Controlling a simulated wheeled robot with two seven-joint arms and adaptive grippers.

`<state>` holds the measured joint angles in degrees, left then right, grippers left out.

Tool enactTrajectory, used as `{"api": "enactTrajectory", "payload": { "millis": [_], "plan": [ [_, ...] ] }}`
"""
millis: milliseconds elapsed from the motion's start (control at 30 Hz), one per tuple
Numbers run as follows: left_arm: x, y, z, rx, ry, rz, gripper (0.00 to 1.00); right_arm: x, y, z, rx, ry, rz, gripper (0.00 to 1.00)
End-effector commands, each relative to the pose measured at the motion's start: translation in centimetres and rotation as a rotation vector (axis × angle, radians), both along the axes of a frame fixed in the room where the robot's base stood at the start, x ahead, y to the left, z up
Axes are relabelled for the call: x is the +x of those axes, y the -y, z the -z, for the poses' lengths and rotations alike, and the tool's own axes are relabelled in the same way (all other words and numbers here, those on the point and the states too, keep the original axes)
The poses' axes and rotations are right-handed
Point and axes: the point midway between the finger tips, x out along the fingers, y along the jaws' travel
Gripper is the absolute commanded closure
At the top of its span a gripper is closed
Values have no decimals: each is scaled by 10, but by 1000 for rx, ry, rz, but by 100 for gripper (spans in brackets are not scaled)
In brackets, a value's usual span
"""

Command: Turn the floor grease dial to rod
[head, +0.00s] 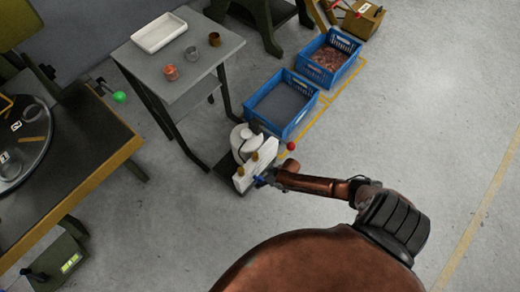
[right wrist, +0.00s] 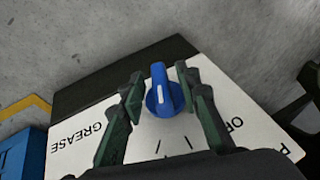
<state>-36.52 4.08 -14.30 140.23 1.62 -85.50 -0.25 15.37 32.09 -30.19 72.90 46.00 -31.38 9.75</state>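The grease dial (right wrist: 166,102) is a blue knob with a white mark, on a pale panel (right wrist: 85,108) lettered GREASE at the left. More letters at the right are partly cut off, and I cannot read the mark's setting for sure. My right gripper (right wrist: 160,80) is open, with one dark green finger on each side of the knob and small gaps visible between. In the head view my right gripper (head: 268,179) is at the white pump unit (head: 244,142) on the floor. It hides most of the dial there. My left gripper is not in view.
A grey table (head: 197,87) with a white tray (head: 159,32) and small cups stands behind the unit. Blue crates (head: 284,104) stand beyond it on the floor. A dark workbench (head: 75,165) is at the left. The floor at the right is clear.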

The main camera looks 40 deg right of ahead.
Motion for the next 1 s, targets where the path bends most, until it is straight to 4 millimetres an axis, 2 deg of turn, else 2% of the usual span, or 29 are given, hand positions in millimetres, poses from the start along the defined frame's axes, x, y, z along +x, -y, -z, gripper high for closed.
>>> {"api": "enactTrajectory", "payload": {
  "millis": [233,667,900,1000],
  "plan": [
    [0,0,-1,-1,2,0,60,1,0,-1,0,1,-1,71],
    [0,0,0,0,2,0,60,1,0,-1,0,1,-1,100],
    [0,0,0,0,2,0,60,1,0,0,1,1,0,100],
    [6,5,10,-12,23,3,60,0,2,2,15,-1,0,100]
  ]
}}
